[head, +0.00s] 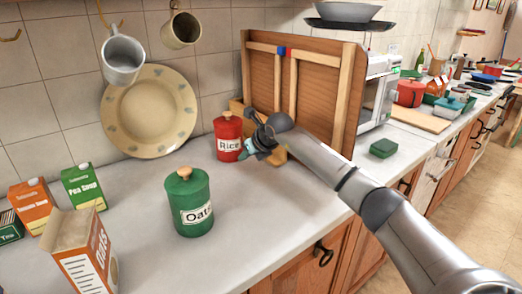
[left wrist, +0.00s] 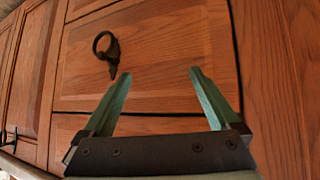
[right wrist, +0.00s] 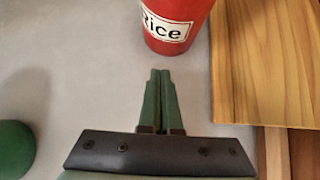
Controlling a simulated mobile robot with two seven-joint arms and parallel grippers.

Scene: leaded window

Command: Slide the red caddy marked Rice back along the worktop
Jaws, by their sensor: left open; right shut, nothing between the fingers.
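In the right wrist view the caddy (right wrist: 175,22) is just ahead of my right gripper (right wrist: 160,72). That gripper's fingers are shut together and empty, with their tips close to the caddy's base; I cannot tell whether they touch it. In the head view my right gripper (head: 250,152) is at the caddy's right front side. My left gripper (left wrist: 158,72) is open and empty in front of a wooden drawer front (left wrist: 160,55). It does not show in the head view.
A green Oats caddy (head: 188,205) stands in front of the Rice caddy, to its left. A plate (head: 150,112) leans on the tiled wall. Cartons (head: 75,245) stand at the left. Bare worktop lies left of the Rice caddy.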

